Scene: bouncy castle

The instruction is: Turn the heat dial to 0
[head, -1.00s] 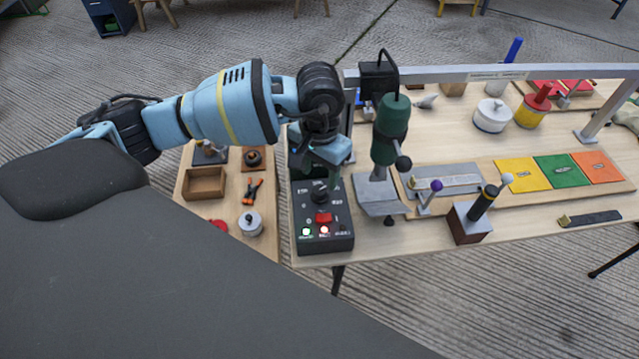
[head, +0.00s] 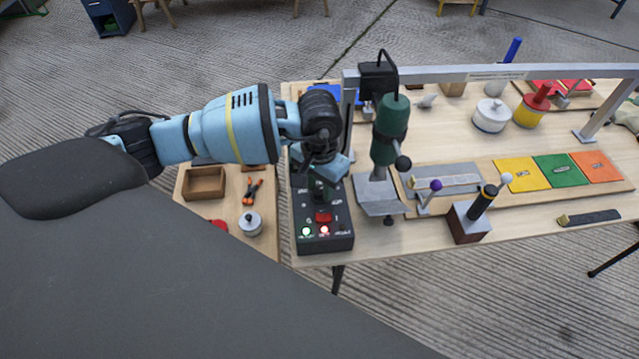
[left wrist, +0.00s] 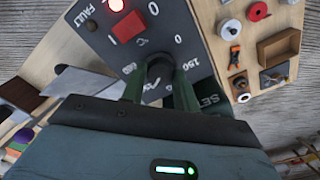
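The black control box (head: 323,238) stands at the left end of the workbench. Its dark heat dial (left wrist: 159,69) shows in the left wrist view, with 0 and 150 among the marks around it. My left gripper (head: 322,196) is down over the box from above. In the left wrist view its two green fingers (left wrist: 160,88) stand on either side of the dial; I cannot tell whether they press on it. The dial's pointer is hidden. A red switch (left wrist: 127,27) and a lit red lamp (left wrist: 116,5) are beside the dial. My right gripper is not in view.
A lever block (head: 468,222) is farther right.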

